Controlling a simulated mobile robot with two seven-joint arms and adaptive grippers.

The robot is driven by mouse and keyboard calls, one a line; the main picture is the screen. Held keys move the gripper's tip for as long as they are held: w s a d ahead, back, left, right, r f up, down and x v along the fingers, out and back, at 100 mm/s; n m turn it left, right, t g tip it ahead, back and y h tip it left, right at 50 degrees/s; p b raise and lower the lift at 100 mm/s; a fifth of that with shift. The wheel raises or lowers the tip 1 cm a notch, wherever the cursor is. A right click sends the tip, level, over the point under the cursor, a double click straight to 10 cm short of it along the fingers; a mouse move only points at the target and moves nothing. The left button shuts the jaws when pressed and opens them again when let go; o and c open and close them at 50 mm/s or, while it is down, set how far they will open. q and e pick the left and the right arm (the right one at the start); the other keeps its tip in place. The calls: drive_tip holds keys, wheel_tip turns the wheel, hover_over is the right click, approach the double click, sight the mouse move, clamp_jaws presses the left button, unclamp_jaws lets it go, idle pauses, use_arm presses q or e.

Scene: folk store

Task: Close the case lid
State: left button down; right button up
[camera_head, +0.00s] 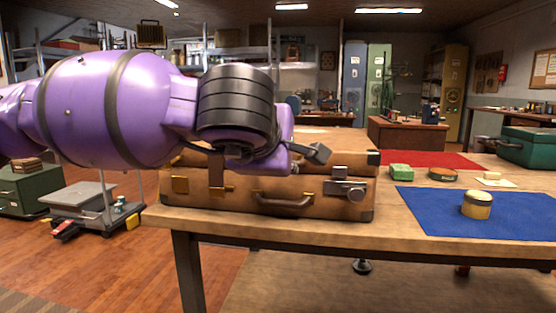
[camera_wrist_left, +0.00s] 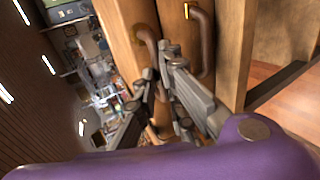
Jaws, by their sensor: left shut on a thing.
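A brown suitcase (camera_head: 240,200) lies on the wooden table, with brass and grey clasps and a front handle (camera_head: 285,202). Its lid (camera_head: 350,159) appears low over the base; my arm hides much of it, so I cannot tell whether it is fully down. My left gripper (camera_head: 318,152) is at the lid, right of the middle. In the left wrist view, the gripper (camera_wrist_left: 160,72) is shut at a curved brown handle (camera_wrist_left: 148,42) on the lid, and the front handle (camera_wrist_left: 204,40) shows beside it. My right gripper is out of view.
A green box (camera_head: 401,172), a dark round tin (camera_head: 443,174) and a red mat (camera_head: 440,160) are behind. A green toolbox (camera_head: 528,148) stands far right.

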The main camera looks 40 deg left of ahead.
use_arm(q)
drive_tip(key=f, duration=0.2)
drive_tip(key=shift+s+d+f+g, duration=0.1)
drive_tip(key=shift+s+f+g, duration=0.1)
drive_tip(key=shift+f+g, duration=0.15)
drive_tip(key=shift+f, duration=0.1)
drive_tip(key=c, duration=1.8)
unclamp_jaws()
drive_tip(key=shift+s, duration=0.1)
drive_tip(key=v, duration=1.1)
drive_tip(key=shift+s+r, duration=0.15)
drive_tip(key=shift+r, duration=0.35)
